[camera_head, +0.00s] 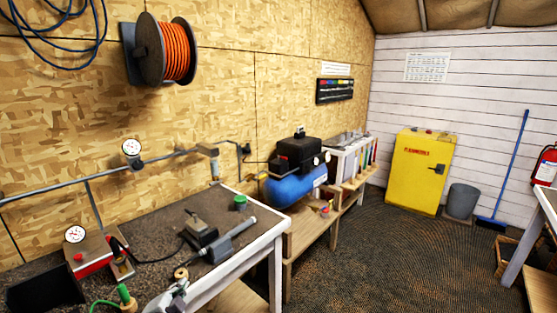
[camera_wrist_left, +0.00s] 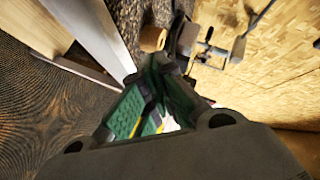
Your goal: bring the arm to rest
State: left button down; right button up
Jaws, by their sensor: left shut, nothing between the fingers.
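My left gripper (camera_head: 176,293) is at the front edge of the speckled workbench (camera_head: 150,217), low in the head view. In the left wrist view its green-padded fingers (camera_wrist_left: 152,100) are shut with nothing held. A tan roll (camera_head: 181,273) lies on the bench just beyond the gripper; it also shows in the left wrist view (camera_wrist_left: 152,39). Whether the gripper touches the bench edge I cannot tell. My right gripper is not in view.
A grey clamp-like tool (camera_head: 228,240), a green jar (camera_head: 240,202) and a red box (camera_head: 90,257) stand on the bench. A blue compressor (camera_head: 292,190) sits behind it. Carpeted floor (camera_head: 400,260) is open to the right, up to another table (camera_head: 517,250).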

pick_arm(q)
jog(key=s+d+f+n+g+h, duration=0.1)
jog(key=s+d+f+n+g, duration=0.2)
jog(key=s, duration=0.4)
jog(key=s+d+f+n+g, duration=0.25)
jog(key=s+f+g, duration=0.2)
jog(key=s, duration=0.35)
jog(key=s+d+f+n+g+h, duration=0.1)
jog(key=s+f+n+g, duration=0.2)
jog(key=s+f, duration=0.3)
jog(key=s+f+g, duration=0.1)
jog(key=s+f, duration=0.1)
jog(key=f, duration=1.4)
jog(key=s+f, duration=0.2)
jog(key=f, duration=1.4)
jog(key=s+a+f, duration=0.3)
jog(key=s+f, duration=0.6)
jog(key=s, duration=0.1)
jog(key=s+a+f+g, duration=0.1)
jog(key=s+a+f, duration=0.2)
jog(key=s+f, duration=0.6)
jog(key=shift+s+a+f, duration=0.15)
jog(key=shift+s+f, duration=0.25)
jog(key=shift+s, duration=0.8)
jog(key=shift+m, duration=0.25)
